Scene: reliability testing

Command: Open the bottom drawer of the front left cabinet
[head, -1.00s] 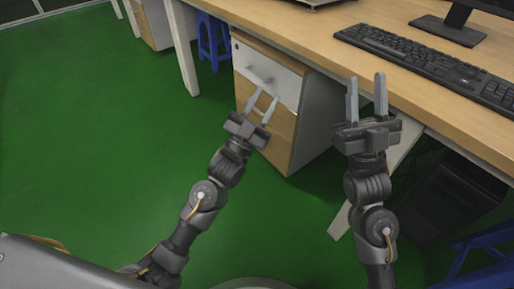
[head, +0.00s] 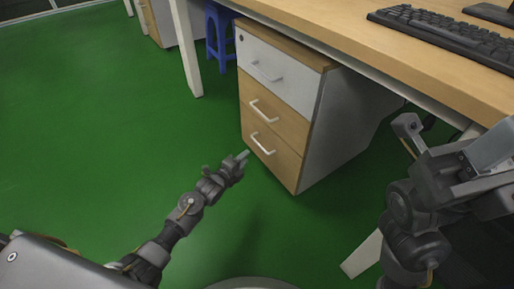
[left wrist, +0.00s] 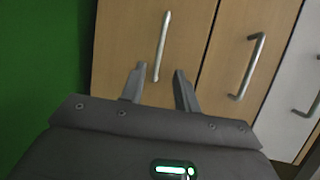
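The front left cabinet (head: 335,125) has a white top drawer and two wooden drawers; all look closed. The bottom drawer (head: 280,163) has a pale bar handle (head: 262,145). My left gripper (head: 243,156) is low, just left of and below that handle. In the left wrist view, its two fingers (left wrist: 159,78) are apart, and the bottom handle (left wrist: 161,45) stands ahead with its lower end between the fingertips in the picture. Nothing is gripped. My right gripper (head: 450,140) is at the right, in front of the desk, its fingers apart and empty.
The wooden desk (head: 400,62) with a keyboard (head: 445,35) overhangs the cabinet. A desk leg (head: 187,50) and a blue stool (head: 219,38) stand left of the cabinet. The green floor (head: 110,130) is open to the left.

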